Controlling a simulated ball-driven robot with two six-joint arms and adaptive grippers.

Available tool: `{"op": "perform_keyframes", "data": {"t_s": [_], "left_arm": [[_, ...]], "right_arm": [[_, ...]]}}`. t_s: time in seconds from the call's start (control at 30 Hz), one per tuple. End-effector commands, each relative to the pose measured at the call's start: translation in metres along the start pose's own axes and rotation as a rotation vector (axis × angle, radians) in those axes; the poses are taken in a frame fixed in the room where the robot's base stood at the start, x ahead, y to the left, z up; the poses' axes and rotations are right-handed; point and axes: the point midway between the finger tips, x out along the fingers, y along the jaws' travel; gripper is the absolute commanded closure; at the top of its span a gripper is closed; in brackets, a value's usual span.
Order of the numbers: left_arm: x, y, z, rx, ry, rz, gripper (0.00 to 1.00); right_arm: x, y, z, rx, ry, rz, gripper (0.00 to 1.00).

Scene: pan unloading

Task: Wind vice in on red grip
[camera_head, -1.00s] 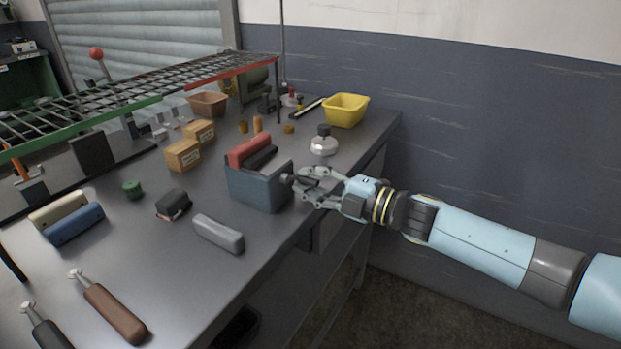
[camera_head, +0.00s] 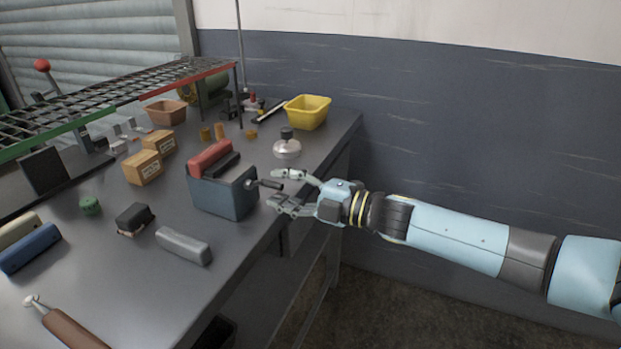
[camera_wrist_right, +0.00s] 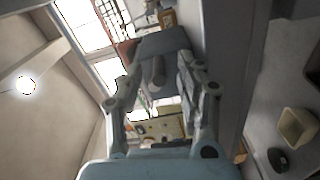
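The vice (camera_head: 224,192) is a blue-grey block near the bench's right edge. A red grip (camera_head: 210,159) lies in its top, beside a dark jaw bar (camera_head: 222,165). A dark handle (camera_head: 266,184) sticks out from the vice's right side. My right gripper (camera_head: 275,188) is open, with one finger on either side of the handle's end and gaps between. In the right wrist view the vice (camera_wrist_right: 163,43) lies ahead and the handle (camera_wrist_right: 157,72) points between the spread fingers (camera_wrist_right: 158,85). My left gripper is not in view.
A grey block (camera_head: 184,246) and a black-topped block (camera_head: 134,218) lie in front of the vice. A silver oil can (camera_head: 287,146) and a yellow bin (camera_head: 308,112) stand behind it. Cardboard boxes (camera_head: 143,168) sit to the left. Right of the bench is open.

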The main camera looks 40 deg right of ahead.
Motion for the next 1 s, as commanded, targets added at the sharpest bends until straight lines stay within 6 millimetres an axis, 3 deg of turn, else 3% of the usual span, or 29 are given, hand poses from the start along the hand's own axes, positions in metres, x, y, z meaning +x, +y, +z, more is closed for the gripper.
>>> {"op": "perform_keyframes", "data": {"t_s": [0.2,0.43,0.6,1.0], "left_arm": [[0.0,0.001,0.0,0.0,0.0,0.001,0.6],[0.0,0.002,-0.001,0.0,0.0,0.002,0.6],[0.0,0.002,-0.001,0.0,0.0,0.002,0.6],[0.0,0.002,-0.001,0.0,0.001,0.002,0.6]], "right_arm": [[-0.052,-0.002,0.0,-0.001,0.001,-0.007,0.63],[-0.091,-0.001,0.0,0.0,0.001,-0.005,0.63],[-0.102,-0.001,0.0,0.001,0.0,-0.001,0.63],[-0.102,0.0,0.0,0.0,0.0,0.0,0.63]]}}
